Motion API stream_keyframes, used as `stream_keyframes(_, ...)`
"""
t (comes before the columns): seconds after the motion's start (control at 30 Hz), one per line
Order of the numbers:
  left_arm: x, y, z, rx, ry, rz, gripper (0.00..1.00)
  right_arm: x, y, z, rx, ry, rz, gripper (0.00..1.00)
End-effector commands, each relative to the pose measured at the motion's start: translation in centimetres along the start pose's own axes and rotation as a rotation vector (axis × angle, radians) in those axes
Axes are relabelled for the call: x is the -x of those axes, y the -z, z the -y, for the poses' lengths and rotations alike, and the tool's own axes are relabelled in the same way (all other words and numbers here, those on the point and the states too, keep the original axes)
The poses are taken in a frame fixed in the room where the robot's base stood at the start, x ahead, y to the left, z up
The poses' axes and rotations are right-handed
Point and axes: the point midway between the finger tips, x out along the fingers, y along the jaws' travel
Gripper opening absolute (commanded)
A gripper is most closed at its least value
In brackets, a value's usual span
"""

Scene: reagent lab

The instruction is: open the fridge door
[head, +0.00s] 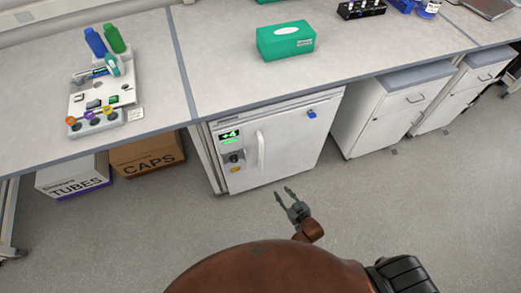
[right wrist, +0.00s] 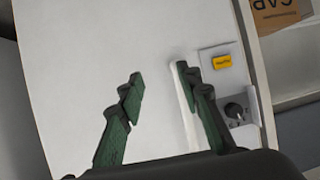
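The fridge (head: 290,140) is a small white unit under the bench, and its door is shut. Its white vertical bar handle (head: 261,150) is on the left side of the door. My right gripper (head: 283,191) is open and empty, in front of the fridge, below and right of the handle in the head view. In the right wrist view my right gripper (right wrist: 160,76) faces the door, fingers apart. The handle (right wrist: 182,110) shows just left of the right-hand finger, which partly covers it; I cannot tell whether they touch. My left gripper is not in view.
A control panel with a green display (head: 229,136) and knob is left of the handle. A blue piece (head: 311,114) sits at the door's top right. Cardboard boxes (head: 148,154) stand left; white cabinets (head: 372,110) stand right. The floor before the fridge is clear.

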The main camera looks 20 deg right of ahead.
Motion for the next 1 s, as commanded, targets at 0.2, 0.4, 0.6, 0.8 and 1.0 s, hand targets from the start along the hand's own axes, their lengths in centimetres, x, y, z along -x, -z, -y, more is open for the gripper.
stream_keyframes(0.2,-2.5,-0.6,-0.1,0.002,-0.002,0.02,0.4,-2.3,15.5,1.4,0.004,0.041,-0.345,0.32)
stream_keyframes(0.4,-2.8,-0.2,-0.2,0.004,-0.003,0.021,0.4,-2.3,20.6,1.9,0.004,0.056,-0.449,0.32)
stream_keyframes(0.6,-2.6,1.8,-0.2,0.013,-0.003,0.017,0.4,-4.8,21.8,2.1,0.003,0.057,-0.45,0.32)
stream_keyframes(0.8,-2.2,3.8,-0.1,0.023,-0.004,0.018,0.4,-7.5,22.9,2.2,0.004,0.056,-0.448,0.32)
stream_keyframes(1.0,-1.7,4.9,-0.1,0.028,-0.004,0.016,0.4,-8.7,23.6,2.2,0.004,0.055,-0.447,0.32)
